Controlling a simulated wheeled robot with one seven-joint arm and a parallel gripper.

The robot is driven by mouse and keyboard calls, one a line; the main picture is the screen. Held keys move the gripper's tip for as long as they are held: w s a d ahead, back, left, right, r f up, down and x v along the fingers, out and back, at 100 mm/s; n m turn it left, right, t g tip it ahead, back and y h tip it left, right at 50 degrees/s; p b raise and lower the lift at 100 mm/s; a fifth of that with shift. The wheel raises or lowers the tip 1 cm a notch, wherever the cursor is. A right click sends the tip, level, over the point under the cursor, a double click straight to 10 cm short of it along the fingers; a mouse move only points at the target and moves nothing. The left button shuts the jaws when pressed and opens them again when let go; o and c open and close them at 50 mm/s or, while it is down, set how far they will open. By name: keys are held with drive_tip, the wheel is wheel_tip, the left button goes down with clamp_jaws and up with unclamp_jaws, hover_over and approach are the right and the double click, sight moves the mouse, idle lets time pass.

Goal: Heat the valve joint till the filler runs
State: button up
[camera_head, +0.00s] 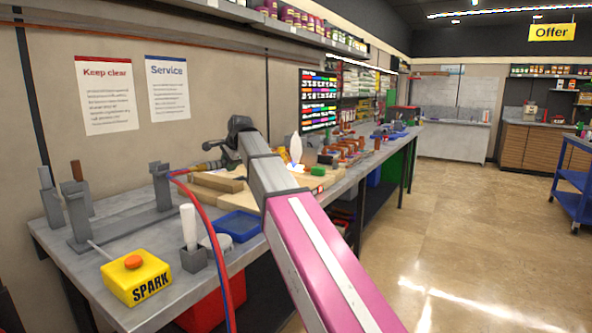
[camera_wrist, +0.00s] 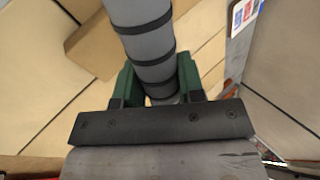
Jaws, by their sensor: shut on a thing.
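My gripper (camera_wrist: 157,86) has its green fingers closed around a grey cylinder with black bands (camera_wrist: 142,35), which looks like the torch handle. In the head view my gripper (camera_head: 228,156) is over the bench, largely behind my wrist. The brass rear of the torch (camera_head: 206,166) sticks out to its left, with a red and a blue hose (camera_head: 212,222) hanging from it. A pale, pointed flame (camera_head: 296,149) shows just right of my arm, above the light blocks. Whether it touches the valve joint cannot be told; my arm hides that area.
The grey bench (camera_head: 128,232) carries a yellow SPARK box (camera_head: 137,276), a grey stand (camera_head: 120,222), a white stick in a holder (camera_head: 189,232) and a blue tray (camera_head: 238,226). Copper-coloured parts (camera_head: 348,150) stand farther along. The floor to the right (camera_head: 470,210) is clear.

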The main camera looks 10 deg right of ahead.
wheel_tip(320, 180, up, 10)
drive_tip(key=shift+r, duration=0.25)
idle(0.5)
idle(0.4)
